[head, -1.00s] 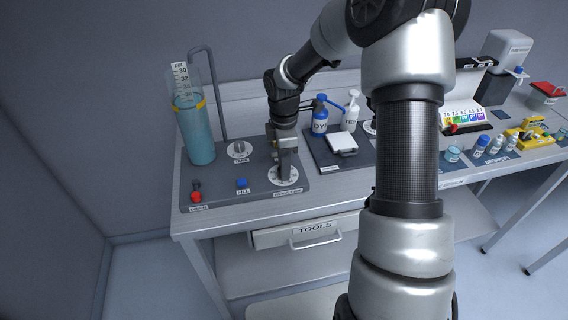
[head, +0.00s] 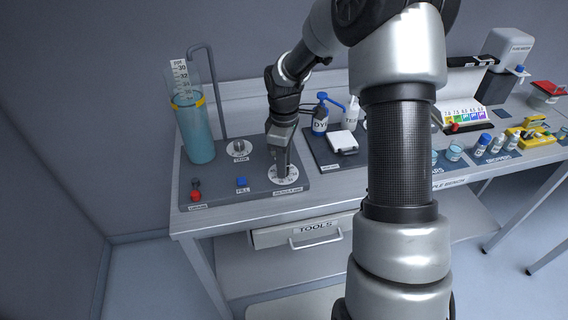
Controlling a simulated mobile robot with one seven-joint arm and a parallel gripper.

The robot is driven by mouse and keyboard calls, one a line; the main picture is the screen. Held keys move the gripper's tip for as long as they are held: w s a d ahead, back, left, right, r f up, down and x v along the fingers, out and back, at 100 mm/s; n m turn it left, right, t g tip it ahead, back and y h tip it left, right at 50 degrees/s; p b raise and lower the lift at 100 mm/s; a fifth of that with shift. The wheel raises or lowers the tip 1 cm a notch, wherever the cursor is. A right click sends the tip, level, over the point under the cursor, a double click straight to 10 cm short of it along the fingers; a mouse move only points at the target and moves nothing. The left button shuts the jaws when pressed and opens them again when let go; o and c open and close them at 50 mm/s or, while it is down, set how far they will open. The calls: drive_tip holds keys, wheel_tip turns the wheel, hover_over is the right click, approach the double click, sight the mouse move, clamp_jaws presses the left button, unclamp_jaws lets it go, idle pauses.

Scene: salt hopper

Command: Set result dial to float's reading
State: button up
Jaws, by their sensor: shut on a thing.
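The result dial (head: 291,178) is a white round dial with dark marks at the right front of the grey station plate. My gripper (head: 281,172) points down onto it and is shut on its knob, which the fingers hide. The clear cylinder (head: 199,135) at the left holds blue-green liquid, with a yellow ring (head: 188,103) near the liquid's top. The float itself cannot be made out.
A second white dial (head: 239,148) sits behind, near a bent grey pipe (head: 213,85). A blue FILL button (head: 242,182) and a red-knobbed valve (head: 196,195) are at the front left. Blue-capped bottle (head: 320,118) and white box (head: 343,141) stand right of my gripper.

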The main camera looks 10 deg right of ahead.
drive_tip(key=m+b, duration=0.1)
drive_tip(key=m, duration=0.3)
drive_tip(key=shift+m, duration=0.3)
drive_tip(key=m, duration=0.4)
drive_tip(key=shift+m+b, duration=0.3)
drive_tip(key=m, duration=0.3)
drive_tip(key=shift+a+m, duration=0.1)
drive_tip(key=shift+m, duration=0.2)
drive_tip(key=m, duration=0.4)
drive_tip(key=shift+m, duration=0.3)
drive_tip(key=m, duration=0.4)
drive_tip(key=shift+r+p, duration=0.1)
drive_tip(key=shift+p, duration=0.3)
drive_tip(key=m+p, duration=0.1)
drive_tip(key=m, duration=0.3)
drive_tip(key=shift+a, duration=0.1)
drive_tip(key=m+p, duration=0.2)
drive_tip(key=m, duration=0.2)
drive_tip(key=shift+w, duration=0.1)
drive_tip(key=shift+m+p, duration=0.65)
drive_tip(key=shift+m, duration=1.15)
